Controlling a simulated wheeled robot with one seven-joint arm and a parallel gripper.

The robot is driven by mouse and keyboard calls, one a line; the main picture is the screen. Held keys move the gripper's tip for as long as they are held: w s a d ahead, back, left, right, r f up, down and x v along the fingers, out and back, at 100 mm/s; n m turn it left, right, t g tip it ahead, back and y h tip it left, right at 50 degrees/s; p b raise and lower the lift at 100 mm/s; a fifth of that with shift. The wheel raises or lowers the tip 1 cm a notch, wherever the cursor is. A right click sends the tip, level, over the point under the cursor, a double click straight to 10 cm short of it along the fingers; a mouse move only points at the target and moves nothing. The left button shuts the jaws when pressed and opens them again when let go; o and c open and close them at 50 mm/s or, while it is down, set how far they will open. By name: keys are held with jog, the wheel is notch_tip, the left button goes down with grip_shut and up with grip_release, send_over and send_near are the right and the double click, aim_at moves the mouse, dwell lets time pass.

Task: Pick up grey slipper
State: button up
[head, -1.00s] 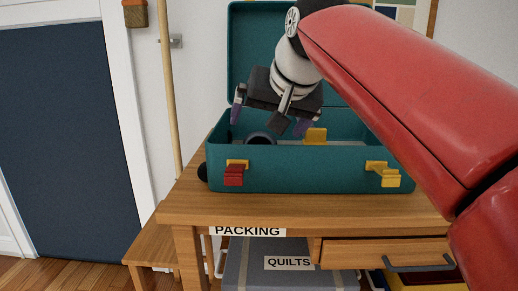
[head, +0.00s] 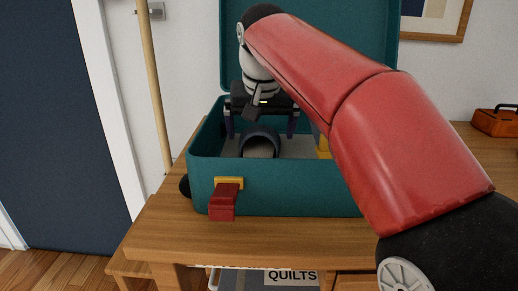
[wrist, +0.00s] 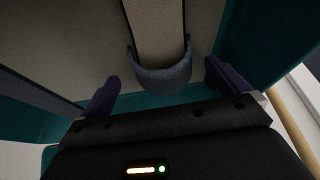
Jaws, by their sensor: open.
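The grey slipper (head: 260,143) lies inside the open teal suitcase (head: 275,190) on the wooden table. In the wrist view the slipper (wrist: 163,79) shows its rounded dark grey end and a beige inner sole, pointing away toward the top edge. My gripper (head: 262,132) reaches down into the suitcase, behind the slipper in the head view. In the wrist view my gripper (wrist: 168,90) is open, with one purple finger on each side of the slipper's rounded end and gaps on both sides. Contact with the slipper cannot be made out.
The suitcase walls stand close around my gripper, and its lid (head: 350,60) is raised behind. A yellow item (head: 323,147) sits inside at the right, partly hidden by my arm. A red latch (head: 223,202) hangs on the front. An orange box (head: 497,121) stands at far right.

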aim_at(259, 145)
jog(key=b+x, duration=0.1)
jog(key=x, duration=0.4)
jog(key=shift+s+a+f, duration=0.15)
jog(key=shift+s, duration=0.05)
jog(key=shift+c, duration=0.4)
jog(key=c, duration=1)
